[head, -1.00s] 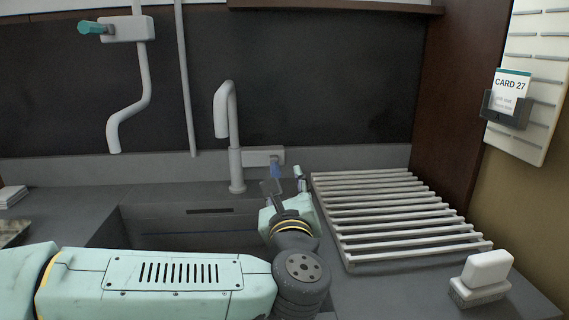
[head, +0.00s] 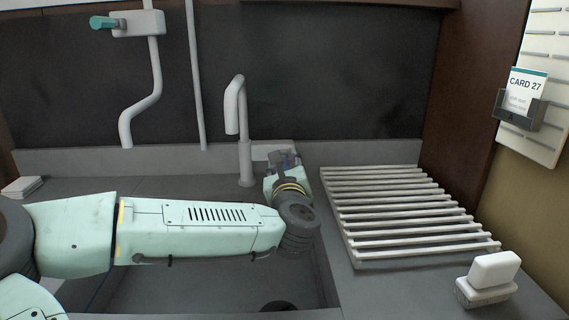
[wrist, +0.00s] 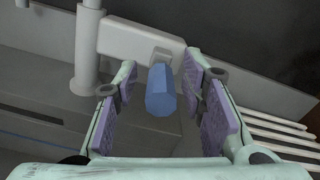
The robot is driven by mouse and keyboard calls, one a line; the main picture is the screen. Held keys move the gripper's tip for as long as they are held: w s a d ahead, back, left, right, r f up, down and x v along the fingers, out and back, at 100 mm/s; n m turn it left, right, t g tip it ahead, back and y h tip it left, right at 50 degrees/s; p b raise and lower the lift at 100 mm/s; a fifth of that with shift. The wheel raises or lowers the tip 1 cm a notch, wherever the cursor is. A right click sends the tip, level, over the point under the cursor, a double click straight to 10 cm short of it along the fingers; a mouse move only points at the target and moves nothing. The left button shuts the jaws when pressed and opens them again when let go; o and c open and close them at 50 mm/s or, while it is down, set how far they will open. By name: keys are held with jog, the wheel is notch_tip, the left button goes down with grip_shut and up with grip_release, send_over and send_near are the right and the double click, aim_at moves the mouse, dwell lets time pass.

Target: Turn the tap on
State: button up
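A pale tap (head: 243,150) with a tall hooked spout stands upright behind the sink. Beside its column is a white block (wrist: 140,42) with a blue handle (wrist: 162,92) sticking out towards the wrist camera. My gripper (wrist: 160,77) is open, its purple-padded fingers on either side of the blue handle, with gaps visible on both sides. In the head view my gripper (head: 284,165) is at the white block, and my wrist largely hides the handle. No water shows at the spout.
A second wall fixture (head: 137,24) with a teal handle (head: 103,23) and bent pipe is at upper left. A slatted rack (head: 347,240) lies right of the sink (head: 180,290). A white-handled brush (head: 487,280) is at front right.

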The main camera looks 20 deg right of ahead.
jog(key=shift+c, duration=0.4)
grip_shut()
dwell(0.5)
